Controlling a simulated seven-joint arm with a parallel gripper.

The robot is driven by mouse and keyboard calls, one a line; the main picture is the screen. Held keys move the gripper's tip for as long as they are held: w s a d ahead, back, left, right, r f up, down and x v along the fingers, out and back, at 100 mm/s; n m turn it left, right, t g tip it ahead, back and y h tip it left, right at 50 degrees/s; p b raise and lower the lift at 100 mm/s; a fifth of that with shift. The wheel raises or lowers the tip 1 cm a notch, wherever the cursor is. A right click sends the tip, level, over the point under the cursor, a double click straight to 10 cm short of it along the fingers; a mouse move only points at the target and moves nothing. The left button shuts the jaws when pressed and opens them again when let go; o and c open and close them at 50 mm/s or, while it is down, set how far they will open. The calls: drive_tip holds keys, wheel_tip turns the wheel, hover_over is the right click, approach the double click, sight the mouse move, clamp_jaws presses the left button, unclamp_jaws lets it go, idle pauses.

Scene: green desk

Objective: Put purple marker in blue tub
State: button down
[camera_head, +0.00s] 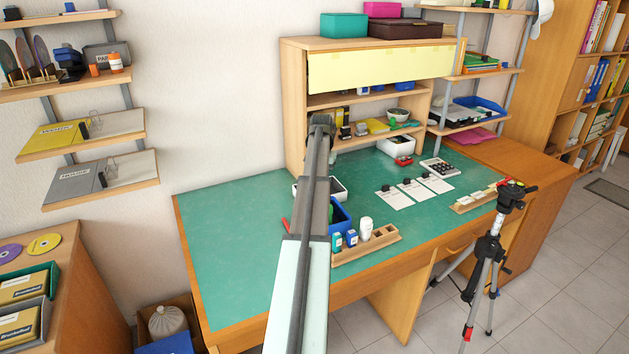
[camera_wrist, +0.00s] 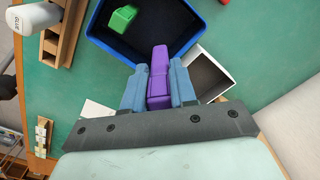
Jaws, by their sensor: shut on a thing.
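The purple marker (camera_wrist: 159,75) is held between the two blue fingers of my gripper (camera_wrist: 158,80) in the wrist view. The gripper is shut on it. The marker's far end overlaps the near part of the blue tub (camera_wrist: 110,48) in that view; I cannot tell its height above the tub. The tub has a dark floor and holds a green object (camera_wrist: 122,18). In the head view the blue tub (camera_head: 341,214) shows only partly to the right of my arm, which hides the rest. The marker and the fingertips are hidden in the head view.
A white box (camera_wrist: 207,72) stands right beside the tub. A wooden holder (camera_head: 372,245) with a white glue bottle (camera_head: 366,228) and small boxes is at the desk's front edge. A red item (camera_head: 285,224) lies left of my arm. The green desk's left side (camera_head: 225,240) is clear.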

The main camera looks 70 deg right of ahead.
drive_tip(key=shift+f, duration=0.1)
drive_tip(key=shift+f, duration=4.75)
drive_tip(key=shift+f, duration=0.2)
drive_tip(key=c, duration=0.8)
unclamp_jaws()
drive_tip(key=shift+r, duration=0.1)
wheel_tip(320, 180, up, 14)
drive_tip(key=shift+f, duration=0.2)
drive_tip(key=shift+w+a, duration=0.1)
drive_tip(key=shift+w, duration=0.05)
